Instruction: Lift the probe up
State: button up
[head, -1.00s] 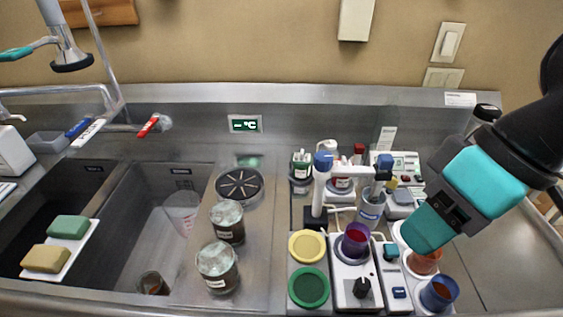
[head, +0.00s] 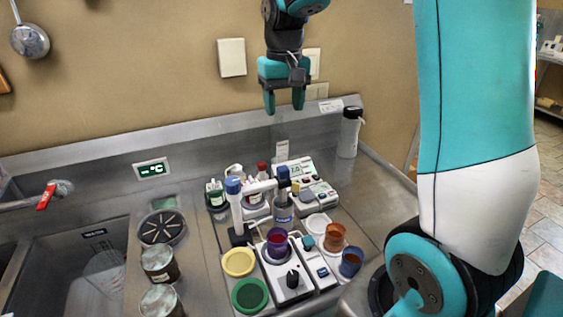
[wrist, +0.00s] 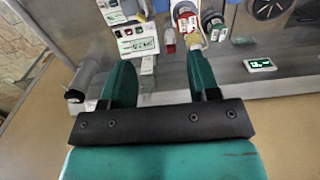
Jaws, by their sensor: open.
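What looks like the probe (head: 283,173) is a dark blue piece at the right end of a white stand arm (head: 260,187) in the head view. It hangs upright over a grey-blue bottle (head: 283,213). The stand's post (head: 235,210) has a blue top. My gripper (head: 284,103) points down in front of the wall, above and behind the stand in the picture, clear of everything. Its two teal fingers are apart with nothing between them, as the wrist view (wrist: 158,62) also shows. I cannot make out the probe in the wrist view.
A purple cup (head: 277,243) sits on a white device with a black knob. Yellow (head: 238,262) and green (head: 249,295) lids, orange (head: 334,238) and blue (head: 350,263) cups crowd the counter. Sink basins lie left.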

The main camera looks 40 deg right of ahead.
aim_at(283, 168)
notch_tip(283, 168, down, 17)
jog(key=p, duration=0.3)
jog(key=shift+a, duration=0.1)
